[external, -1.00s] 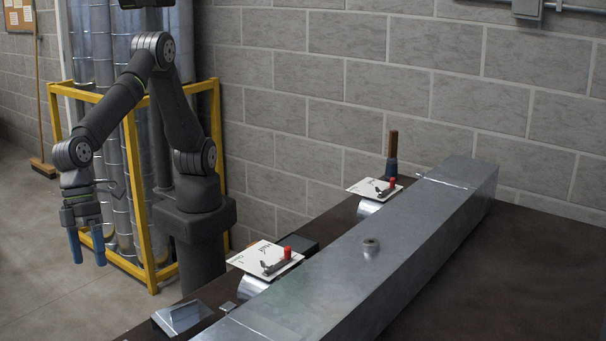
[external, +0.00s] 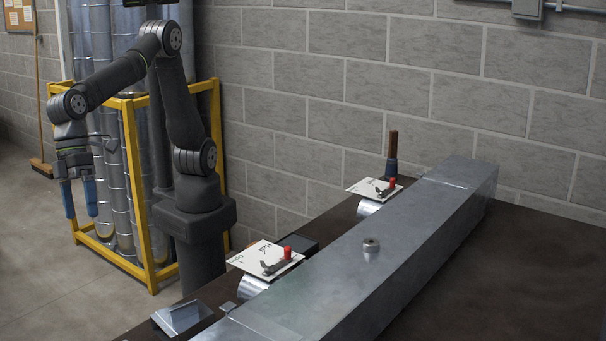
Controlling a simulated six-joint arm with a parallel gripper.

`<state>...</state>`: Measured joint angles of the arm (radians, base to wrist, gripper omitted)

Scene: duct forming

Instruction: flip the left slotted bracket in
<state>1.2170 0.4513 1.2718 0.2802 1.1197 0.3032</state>
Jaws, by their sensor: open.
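The nearer bracket (external: 275,267) is on the nearer card (external: 253,254), and the farther bracket (external: 384,191) is on the farther card (external: 363,187). I cannot tell for sure which one the task calls left. My gripper (external: 81,217) hangs at the far left, pointing down, with its two blue fingers apart and nothing between them. It is well away from both brackets.
A long grey metal duct (external: 400,245) lies along the dark table (external: 535,270), with a small round fitting (external: 371,245) on top. A bent metal piece (external: 182,317) is at the near corner. A brown-handled tool (external: 392,150) stands at the back. A yellow rack (external: 143,200) of pipes is behind my arm.

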